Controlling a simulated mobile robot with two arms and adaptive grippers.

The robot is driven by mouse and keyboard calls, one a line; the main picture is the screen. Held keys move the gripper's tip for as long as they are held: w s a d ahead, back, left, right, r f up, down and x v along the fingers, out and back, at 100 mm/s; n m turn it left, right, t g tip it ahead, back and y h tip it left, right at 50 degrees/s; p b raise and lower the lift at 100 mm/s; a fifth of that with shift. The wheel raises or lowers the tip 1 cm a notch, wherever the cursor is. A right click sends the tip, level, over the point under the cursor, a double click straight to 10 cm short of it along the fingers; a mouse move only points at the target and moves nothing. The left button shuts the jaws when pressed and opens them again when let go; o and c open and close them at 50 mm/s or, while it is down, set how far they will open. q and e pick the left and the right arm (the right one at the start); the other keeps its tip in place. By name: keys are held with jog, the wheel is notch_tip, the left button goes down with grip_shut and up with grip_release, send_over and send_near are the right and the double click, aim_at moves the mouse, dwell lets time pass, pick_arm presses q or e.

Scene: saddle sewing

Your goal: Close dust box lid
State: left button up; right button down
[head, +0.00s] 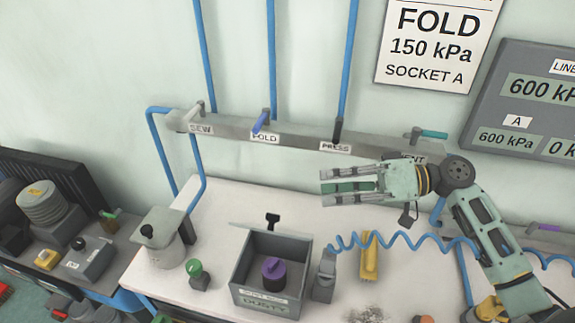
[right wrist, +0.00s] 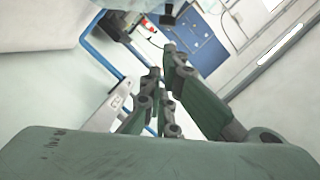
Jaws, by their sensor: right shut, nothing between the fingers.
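The grey dust box (head: 242,296) stands on the white table in the head view, with labels on its front. Its top is open, and a dark item with a purple knob (head: 273,268) sits inside. The lid (head: 262,229) seems raised at the back edge, seen nearly edge-on, with a black handle (head: 272,217) above it. My right gripper (head: 323,187) is above and to the right of the box, fingers pointing left, shut and empty. Its fingers also show in the right wrist view (right wrist: 160,75). My left gripper is not in view.
A grey canister (head: 160,245) and a green-knobbed item (head: 197,275) stand left of the box. A grey block (head: 325,275), a blue coiled hose (head: 405,240) and a yellow tool (head: 370,262) are to the right. A valve rail (head: 290,137) runs along the wall behind.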

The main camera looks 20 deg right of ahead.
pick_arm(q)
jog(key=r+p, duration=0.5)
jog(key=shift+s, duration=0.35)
pick_arm(e)
jog(key=x, duration=0.9)
jog(key=shift+a, duration=0.4)
jog(key=shift+f, duration=0.15)
